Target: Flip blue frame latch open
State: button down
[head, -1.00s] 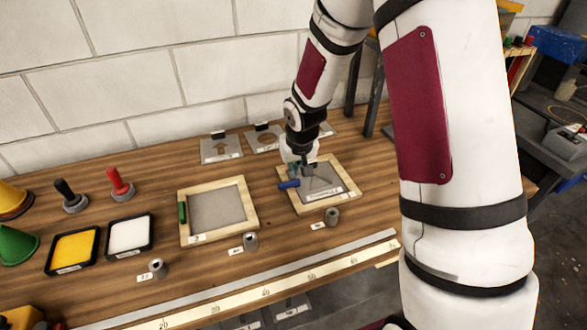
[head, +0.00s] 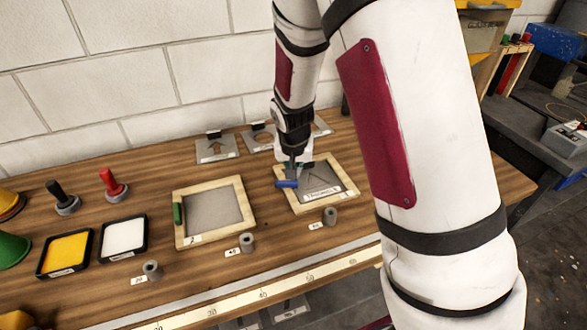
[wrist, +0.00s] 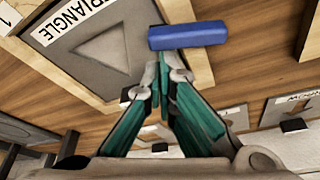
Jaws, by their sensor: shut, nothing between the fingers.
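The blue latch (head: 287,184) is a short blue bar at the left edge of the right-hand wooden frame (head: 290,205). It also shows in the wrist view (wrist: 187,35), just beyond my fingertips. The frame holds a grey plate with a triangle (head: 322,180), labelled TRIANGLE in the wrist view. My gripper (wrist: 166,58) has green fingers and is shut and empty. Its tips are right at the near side of the blue bar; I cannot tell whether they touch. In the head view my gripper (head: 291,174) hides part of the latch and the frame's left edge.
A second wooden frame (head: 238,236) with a green latch (head: 178,214) lies to the left. Grey cylinders (head: 330,215) stand along the front. Stencil plates (head: 217,151) lie at the back by the wall. Yellow (head: 65,253) and white (head: 123,236) trays are at the left.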

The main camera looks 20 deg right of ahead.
aim_at(303, 187)
jog(key=m+p, duration=0.1)
jog(key=s+m+h, duration=0.1)
jog(key=m, duration=0.1)
jog(key=shift+s+d+g+p, duration=0.1)
jog(key=shift+g+p, duration=0.2)
jog(key=shift+p, duration=0.1)
jog(key=m, duration=0.1)
jog(key=m+p, duration=0.1)
jog(key=m, duration=0.1)
jog(key=shift+s+r+g+h, duration=0.1)
jog(key=shift+s+g+h, duration=0.2)
jog(key=shift+s+g, duration=0.1)
jog(key=m+p, duration=0.1)
jog(key=m, duration=0.1)
jog(key=s+m+g+p, duration=0.1)
jog(key=m, duration=0.2)
jog(key=shift+s+a+h, duration=0.1)
jog(key=shift+a+h, duration=0.1)
jog(key=shift+h, duration=0.1)
